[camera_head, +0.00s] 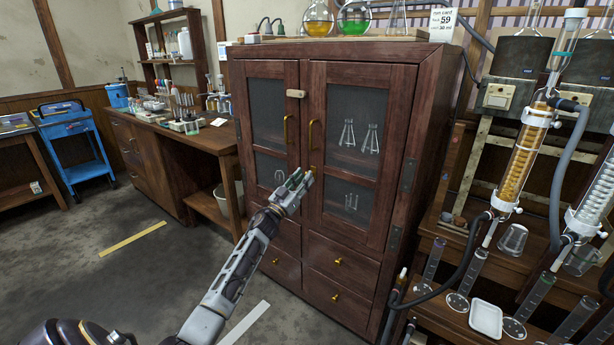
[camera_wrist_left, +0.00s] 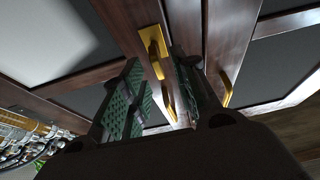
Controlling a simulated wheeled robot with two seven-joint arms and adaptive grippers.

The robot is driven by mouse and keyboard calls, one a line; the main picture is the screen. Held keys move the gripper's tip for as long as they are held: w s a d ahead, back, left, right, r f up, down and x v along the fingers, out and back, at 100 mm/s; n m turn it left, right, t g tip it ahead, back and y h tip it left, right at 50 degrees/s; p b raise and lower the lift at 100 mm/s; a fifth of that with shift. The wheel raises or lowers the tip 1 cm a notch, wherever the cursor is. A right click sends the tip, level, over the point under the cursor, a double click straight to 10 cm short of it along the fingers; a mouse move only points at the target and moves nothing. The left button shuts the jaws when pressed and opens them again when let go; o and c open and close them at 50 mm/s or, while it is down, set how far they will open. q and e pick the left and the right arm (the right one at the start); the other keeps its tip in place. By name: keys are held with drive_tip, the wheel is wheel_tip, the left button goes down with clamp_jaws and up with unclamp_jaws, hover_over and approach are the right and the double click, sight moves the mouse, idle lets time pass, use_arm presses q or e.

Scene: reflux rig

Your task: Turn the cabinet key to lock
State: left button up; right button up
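The dark wooden cabinet (camera_head: 430,130) has two glass-panelled doors, both shut. A small brass lock plate (camera_head: 313,170) sits low on the right door's inner edge, and it also shows in the left wrist view (camera_wrist_left: 152,40). The key (camera_wrist_left: 157,69) appears as a small brass piece at the plate; its exact turn is hard to tell. My left gripper (camera_head: 302,177) is at the lock, its green-padded fingers (camera_wrist_left: 158,85) apart on either side of the key's line. I cannot tell whether they touch it. My right gripper is out of view.
Brass handles (camera_head: 311,133) (camera_head: 286,131) stand out just above the lock. A pale catch (camera_head: 296,93) spans the doors higher up. Flasks (camera_head: 355,18) stand on the cabinet top. Glass reflux columns (camera_head: 522,155) and hoses crowd the right side. The floor at left is mostly open.

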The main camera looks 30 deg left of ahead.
use_arm(q)
drive_tip(key=shift+x, duration=1.4)
clamp_jaws()
